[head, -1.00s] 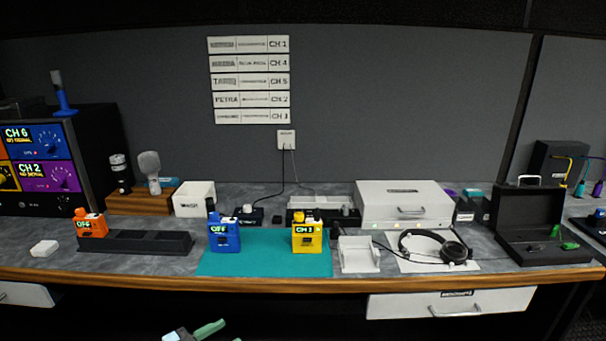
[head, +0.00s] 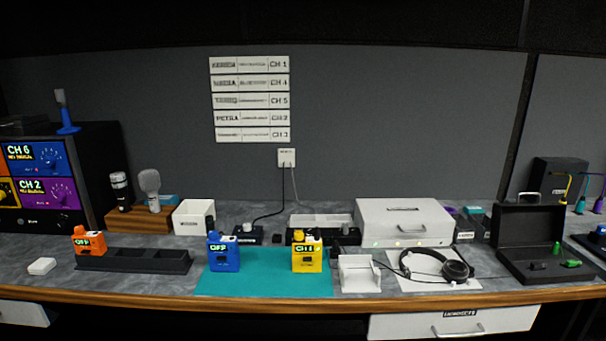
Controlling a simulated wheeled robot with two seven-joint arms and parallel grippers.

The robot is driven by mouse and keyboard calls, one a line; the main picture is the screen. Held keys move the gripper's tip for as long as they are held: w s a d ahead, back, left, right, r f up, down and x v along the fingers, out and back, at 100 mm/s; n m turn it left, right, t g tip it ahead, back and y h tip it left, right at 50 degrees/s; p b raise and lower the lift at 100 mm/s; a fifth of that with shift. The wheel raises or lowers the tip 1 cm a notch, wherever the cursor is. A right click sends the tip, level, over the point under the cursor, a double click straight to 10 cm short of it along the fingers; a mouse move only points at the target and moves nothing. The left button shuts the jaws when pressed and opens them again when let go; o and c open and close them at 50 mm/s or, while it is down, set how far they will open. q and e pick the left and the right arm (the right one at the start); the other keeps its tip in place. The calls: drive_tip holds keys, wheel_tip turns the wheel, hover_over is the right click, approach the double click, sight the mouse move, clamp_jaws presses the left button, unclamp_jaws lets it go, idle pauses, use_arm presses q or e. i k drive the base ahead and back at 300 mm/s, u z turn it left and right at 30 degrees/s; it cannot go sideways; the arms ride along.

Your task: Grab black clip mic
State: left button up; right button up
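An open black case (head: 545,278) stands at the right of the bench with its lid up. A small dark piece (head: 538,266), which may be the black clip mic, lies in its tray; it is too small to be sure. A green clip-like piece (head: 571,264) lies to its right, and another green piece (head: 556,248) stands behind. Neither of my grippers is in view.
Headphones (head: 455,270) lie on a white sheet left of the case. A white box (head: 403,220) stands behind them. Blue (head: 223,256) and yellow (head: 307,259) packs stand on a teal mat (head: 265,282). An orange pack (head: 89,242) sits by a black rack (head: 135,262).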

sight(534, 266)
drive_tip(key=k, duration=0.5)
drive_tip(key=z, duration=0.35)
drive_tip(key=i, duration=0.75)
drive_tip(key=z, duration=0.55)
